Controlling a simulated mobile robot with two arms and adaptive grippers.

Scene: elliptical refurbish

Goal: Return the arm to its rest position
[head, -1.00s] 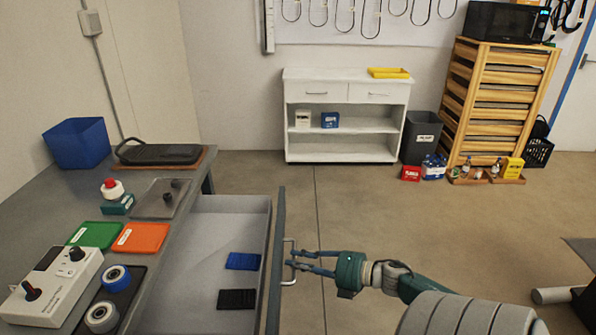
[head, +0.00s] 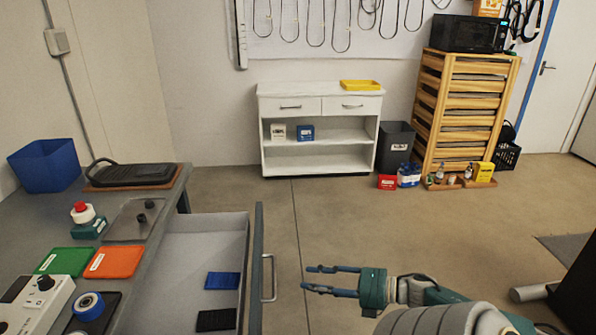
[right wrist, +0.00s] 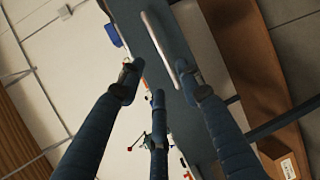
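My right gripper (head: 318,279) is in the lower middle of the head view, its fingers apart and nothing between them. It is just right of the metal handle (head: 268,278) of the open drawer, with a gap between fingertips and handle. In the right wrist view, the spread fingers (right wrist: 158,95) show with the handle (right wrist: 158,45) beyond them. The drawer (head: 205,245) is pulled out from the grey workbench and holds a blue block (head: 222,281) and a black block (head: 216,320). My left gripper is not in view.
The workbench (head: 165,205) on the left carries a blue bin (head: 45,166), a green tray (head: 62,261) and an orange tray (head: 113,262). A white cabinet (head: 320,156), a dark bin (head: 394,148) and a wooden drawer stack (head: 465,105) stand along the back.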

